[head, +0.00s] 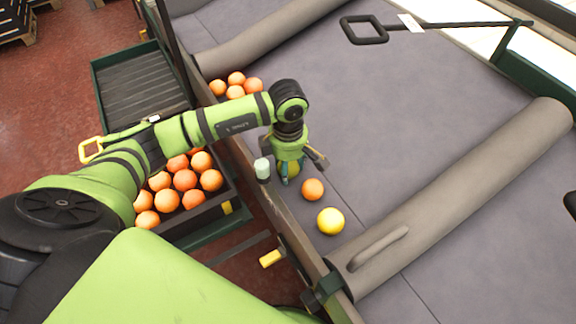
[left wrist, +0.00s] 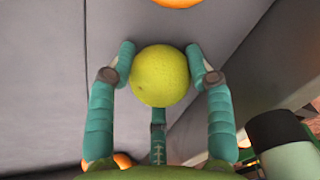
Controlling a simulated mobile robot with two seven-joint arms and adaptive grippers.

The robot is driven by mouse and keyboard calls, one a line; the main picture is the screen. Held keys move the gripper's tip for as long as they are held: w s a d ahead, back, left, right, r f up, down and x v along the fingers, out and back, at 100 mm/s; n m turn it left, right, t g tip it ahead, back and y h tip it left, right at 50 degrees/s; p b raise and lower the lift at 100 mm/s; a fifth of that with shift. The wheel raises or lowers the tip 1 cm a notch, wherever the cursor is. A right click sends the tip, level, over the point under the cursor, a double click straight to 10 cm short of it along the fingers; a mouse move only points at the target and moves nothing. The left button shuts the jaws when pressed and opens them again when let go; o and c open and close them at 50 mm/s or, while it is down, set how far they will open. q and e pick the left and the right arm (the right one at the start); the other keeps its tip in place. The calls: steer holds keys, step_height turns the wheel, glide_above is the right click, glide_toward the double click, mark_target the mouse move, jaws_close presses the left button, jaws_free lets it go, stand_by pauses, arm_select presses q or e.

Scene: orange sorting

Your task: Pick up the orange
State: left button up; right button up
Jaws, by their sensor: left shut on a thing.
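My left gripper (head: 290,174) is low over the grey belt near its left edge, shut on a yellow-green fruit (left wrist: 160,76). In the left wrist view, the fingers (left wrist: 162,75) press on both sides of this fruit. In the head view the gripper mostly hides it. A single orange (head: 312,189) lies on the belt just right of and below the gripper. An orange is partly cut off at the top of the left wrist view (left wrist: 178,2). A yellow fruit (head: 331,221) lies farther down the belt. My right gripper is not in view.
A dark crate of several oranges (head: 185,180) stands left of the belt, beyond its raised side rail (head: 248,170). More oranges (head: 236,79) cluster on the belt's upper left. Grey padded rollers (head: 470,190) cross the belt. A green-rimmed empty crate (head: 135,85) is at left. The belt's middle is clear.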

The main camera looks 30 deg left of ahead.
mark_target(291, 163)
arm_select(q)
steer(key=shift+r, duration=0.1)
steer(key=shift+r, duration=0.25)
steer(key=r, duration=0.1)
steer(key=r+b, duration=0.1)
steer(key=r, duration=0.1)
steer(key=shift+d+r, duration=0.3)
steer(key=shift+d, duration=0.05)
steer(key=s+d+r, duration=0.3)
steer(key=d+r, duration=0.3)
steer(key=d, duration=0.2)
steer(key=s+d+r, duration=0.2)
steer(key=d+r, duration=0.3)
steer(key=d, duration=0.3)
steer(key=s+d+f+b, duration=0.2)
steer(key=s+d+b, duration=0.5)
steer(key=s+d, duration=0.7)
steer(key=d, duration=0.3)
steer(key=shift+s+d+f, duration=0.2)
steer(key=shift+s+f, duration=0.15)
